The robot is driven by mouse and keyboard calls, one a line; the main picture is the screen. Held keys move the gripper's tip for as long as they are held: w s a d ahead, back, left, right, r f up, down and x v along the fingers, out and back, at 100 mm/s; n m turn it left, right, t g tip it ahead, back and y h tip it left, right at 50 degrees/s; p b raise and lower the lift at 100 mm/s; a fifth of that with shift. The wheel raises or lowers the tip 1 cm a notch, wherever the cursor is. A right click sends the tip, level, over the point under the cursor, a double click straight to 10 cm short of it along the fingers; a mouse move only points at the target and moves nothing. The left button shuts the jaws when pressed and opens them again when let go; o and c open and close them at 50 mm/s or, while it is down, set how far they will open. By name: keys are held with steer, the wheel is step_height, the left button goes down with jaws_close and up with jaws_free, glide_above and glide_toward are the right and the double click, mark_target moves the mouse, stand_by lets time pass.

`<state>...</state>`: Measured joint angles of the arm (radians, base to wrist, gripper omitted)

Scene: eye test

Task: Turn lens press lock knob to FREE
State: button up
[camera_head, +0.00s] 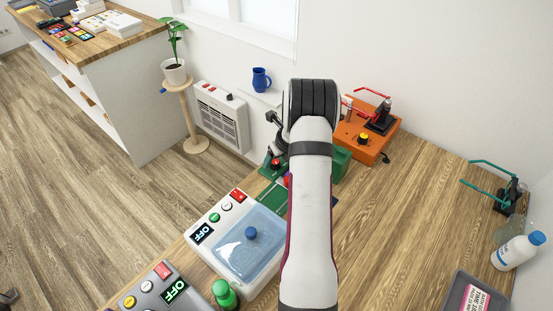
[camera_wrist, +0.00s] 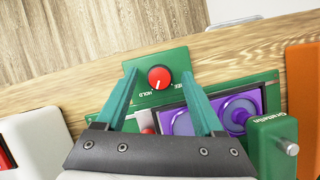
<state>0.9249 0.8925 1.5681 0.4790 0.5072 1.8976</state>
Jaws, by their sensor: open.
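The lock knob (camera_wrist: 159,77) is round and red with a white pointer line, on a green plate (camera_wrist: 140,101) of the lens press. HOLD is printed below it and FREE, partly hidden, to its right. The pointer seems to point down, nearer HOLD. My gripper (camera_wrist: 160,72) is open, its two teal fingers on either side of the knob in the wrist view. I cannot tell whether they touch it. In the head view the red knob (camera_head: 276,163) shows left of my arm, which hides much of the press; the gripper is largely hidden there.
Purple round parts (camera_wrist: 235,113) and a green box (camera_wrist: 273,146) lie right of the knob. An orange device (camera_head: 366,138) stands behind to the right. A white machine reading OFF (camera_head: 213,224) is at the front left. The table's right middle is clear.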

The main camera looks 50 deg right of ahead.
jaws_close()
stand_by(0.3)
steer(key=n+y, duration=0.2)
steer(key=n, duration=0.2)
steer(key=shift+d+n, duration=0.15)
steer(key=shift+n, duration=0.15)
steer(key=shift+d+n+y, duration=0.1)
steer(key=shift+n+y, duration=0.6)
steer(key=shift+n, duration=1.3)
steer(key=shift+g, duration=0.3)
